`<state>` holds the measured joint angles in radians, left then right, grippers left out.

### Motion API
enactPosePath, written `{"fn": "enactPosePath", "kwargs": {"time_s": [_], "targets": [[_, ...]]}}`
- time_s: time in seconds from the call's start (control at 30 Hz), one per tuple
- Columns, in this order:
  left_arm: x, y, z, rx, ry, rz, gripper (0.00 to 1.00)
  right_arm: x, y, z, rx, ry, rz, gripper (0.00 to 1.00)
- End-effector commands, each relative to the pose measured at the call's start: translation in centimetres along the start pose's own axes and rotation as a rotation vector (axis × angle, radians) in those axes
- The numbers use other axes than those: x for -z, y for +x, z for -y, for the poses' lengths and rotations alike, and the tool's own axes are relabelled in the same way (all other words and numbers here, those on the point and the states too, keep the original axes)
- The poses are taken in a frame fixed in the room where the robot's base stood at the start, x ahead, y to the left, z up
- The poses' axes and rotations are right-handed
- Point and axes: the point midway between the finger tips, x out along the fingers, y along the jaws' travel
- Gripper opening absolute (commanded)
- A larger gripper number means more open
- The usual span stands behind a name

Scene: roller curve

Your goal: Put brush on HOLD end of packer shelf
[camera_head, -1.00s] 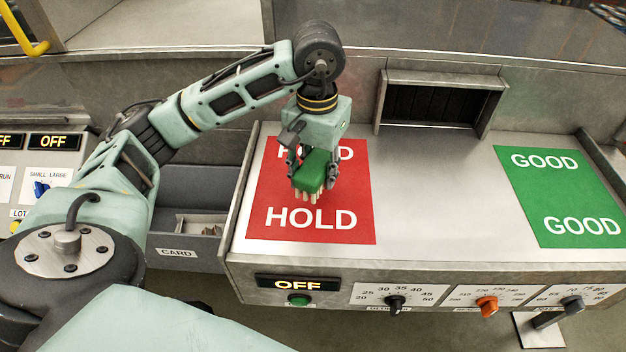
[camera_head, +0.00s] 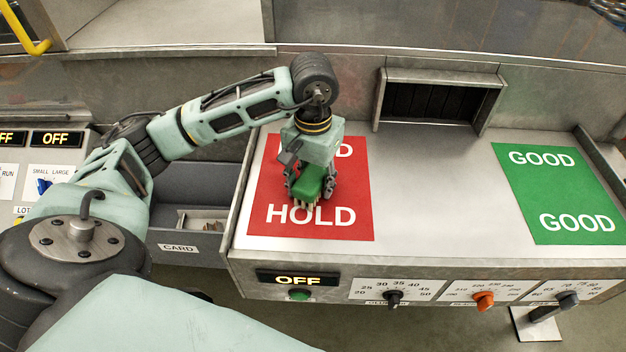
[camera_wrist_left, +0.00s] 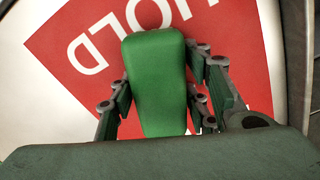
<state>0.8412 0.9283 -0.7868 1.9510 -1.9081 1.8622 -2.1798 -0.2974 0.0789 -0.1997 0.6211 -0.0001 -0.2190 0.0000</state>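The brush has a green back (camera_head: 311,184) and pale bristles pointing down. It is over the red HOLD panel (camera_head: 352,190) at the left end of the metal packer shelf (camera_head: 440,190). My left gripper (camera_head: 309,188) points down with its fingers on both sides of the brush. In the left wrist view, the green back (camera_wrist_left: 158,85) lies between the fingers (camera_wrist_left: 160,108), with the red panel (camera_wrist_left: 75,50) behind it. The bristles are at or very close to the panel; I cannot tell whether they touch it. My right gripper is not in view.
A green GOOD panel (camera_head: 562,190) lies at the shelf's right end, and the middle is bare. A dark slot (camera_head: 425,102) opens at the back. Knobs and an OFF display (camera_head: 298,280) line the front. A CARD drawer (camera_head: 185,250) stands left.

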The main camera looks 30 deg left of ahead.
Motion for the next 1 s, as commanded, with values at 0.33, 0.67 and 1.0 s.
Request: {"fn": "enactPosePath", "kwargs": {"time_s": [0.33,0.67,1.0], "targets": [[0.0,0.0,0.0,0.000,0.000,0.000,0.56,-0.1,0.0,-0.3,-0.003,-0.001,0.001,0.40],[0.2,-2.8,0.0,-0.001,0.000,-0.008,0.56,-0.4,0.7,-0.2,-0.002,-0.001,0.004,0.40],[0.1,-9.5,0.1,0.001,-0.002,-0.006,0.56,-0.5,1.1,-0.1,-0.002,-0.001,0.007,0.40]]}}
